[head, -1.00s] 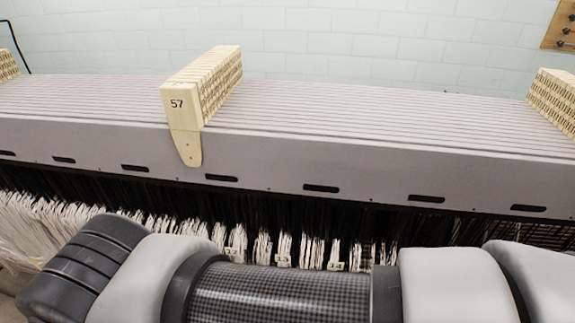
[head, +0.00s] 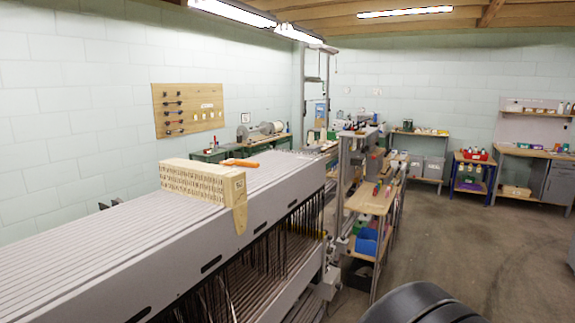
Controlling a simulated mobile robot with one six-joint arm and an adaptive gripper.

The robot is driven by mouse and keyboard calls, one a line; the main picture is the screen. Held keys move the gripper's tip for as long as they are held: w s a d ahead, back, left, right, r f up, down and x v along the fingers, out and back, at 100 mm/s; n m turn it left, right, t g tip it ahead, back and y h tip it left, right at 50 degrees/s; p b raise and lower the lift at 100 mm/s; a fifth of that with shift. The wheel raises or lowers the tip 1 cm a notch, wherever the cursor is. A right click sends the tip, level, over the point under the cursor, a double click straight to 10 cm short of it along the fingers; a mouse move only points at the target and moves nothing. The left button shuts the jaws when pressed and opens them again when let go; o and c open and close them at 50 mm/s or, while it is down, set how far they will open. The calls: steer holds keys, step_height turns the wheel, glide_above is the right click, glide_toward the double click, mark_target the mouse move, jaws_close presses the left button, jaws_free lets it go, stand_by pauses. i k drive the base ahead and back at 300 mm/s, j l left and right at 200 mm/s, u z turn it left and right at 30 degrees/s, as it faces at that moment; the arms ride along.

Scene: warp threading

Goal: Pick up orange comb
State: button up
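An orange object (head: 240,163), which looks like the orange comb, lies on the grey slatted top of the long loom frame (head: 285,176). It sits just behind a cream block with rows of slots (head: 205,181) that straddles the frame. The object is small in the picture, so its teeth cannot be made out. My gripper is not in view. Only a dark rounded part of my arm shows at the bottom right, well apart from the orange object.
A shelf cart (head: 372,199) with a blue bin (head: 367,241) stands past the loom's end. Open concrete floor (head: 470,235) lies to the right. Workbenches line the far wall. A wooden tool board (head: 188,109) hangs on the left wall.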

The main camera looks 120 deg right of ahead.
mark_target(231, 162)
steer(key=z, duration=3.6)
steer(key=u, duration=0.15)
steer(key=i+l+u, duration=0.25)
steer(key=l+u, duration=0.25)
steer(key=i+l+u, duration=0.2)
steer(key=l, duration=0.25)
steer(key=i+l+u, duration=0.1)
steer(key=l+u, duration=0.4)
steer(key=l, duration=0.2)
